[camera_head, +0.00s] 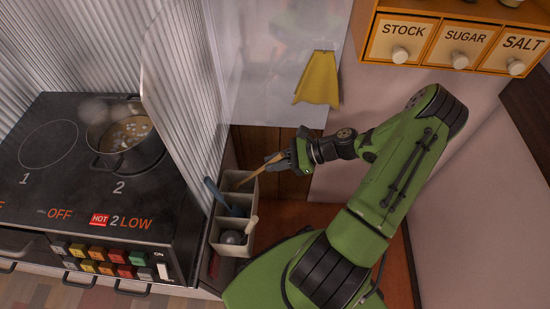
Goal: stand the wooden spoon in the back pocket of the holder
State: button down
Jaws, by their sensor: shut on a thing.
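The wooden spoon (262,168) is a thin tan stick slanting down to the left from my gripper (284,160). My gripper is shut on its upper right part. The grey holder (221,248) stands beside the stove and has a row of pockets. The spoon's lower left end is over or inside the back pocket (236,179); I cannot tell how deep it reaches. The spoon is tilted, not upright. My gripper is to the right of the holder and above its rim. The jaws partly hide the spoon's upper end.
A blue-grey utensil (214,192) leans in the holder. A round grey utensil (232,238) and a pale handle (251,226) show in the front pocket. A ribbed panel (180,100) rises left of the holder. A pot (128,150) stands on the stove. A yellow cloth (318,80) hangs behind.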

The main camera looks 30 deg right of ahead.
jog(key=shift+f, duration=2.15)
jog(key=c, duration=1)
grip_release()
jog(key=p+v, duration=0.4)
jog(key=v, duration=1.1)
jog(key=shift+s+d+r, duration=0.25)
